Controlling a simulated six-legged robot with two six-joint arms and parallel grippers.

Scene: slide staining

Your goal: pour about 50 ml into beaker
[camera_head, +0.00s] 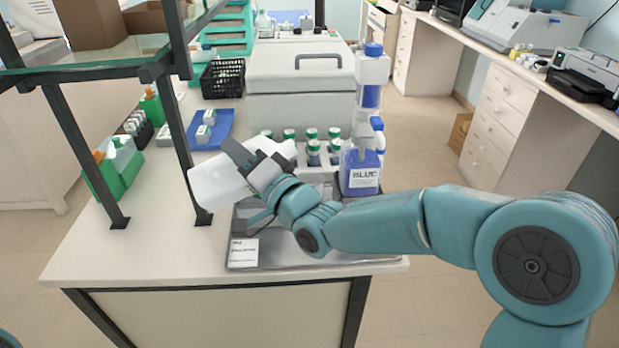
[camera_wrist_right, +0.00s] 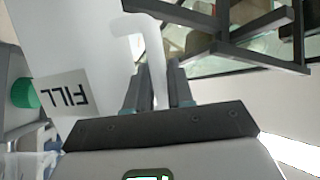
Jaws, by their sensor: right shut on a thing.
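A white jug (camera_head: 222,188) with a FILL label, seen in the right wrist view (camera_wrist_right: 75,50), is in my right gripper (camera_head: 255,160). In the wrist view the gripper's fingers (camera_wrist_right: 157,88) close on the jug's handle from both sides. The jug is tilted over, lying nearly sideways, above the left part of the grey metal tray (camera_head: 300,258). I cannot make out a beaker for sure; my gripper and arm cover part of the tray. A clear shape at the wrist view's lower left is too unclear to name. My left gripper is not in view.
A bottle of blue liquid (camera_head: 362,172) stands right of my gripper, with green-capped bottles (camera_head: 312,152) behind. A white card (camera_head: 243,252) lies on the tray. A dark shelf post (camera_head: 188,150) stands close left of the jug. The bench's front left is clear.

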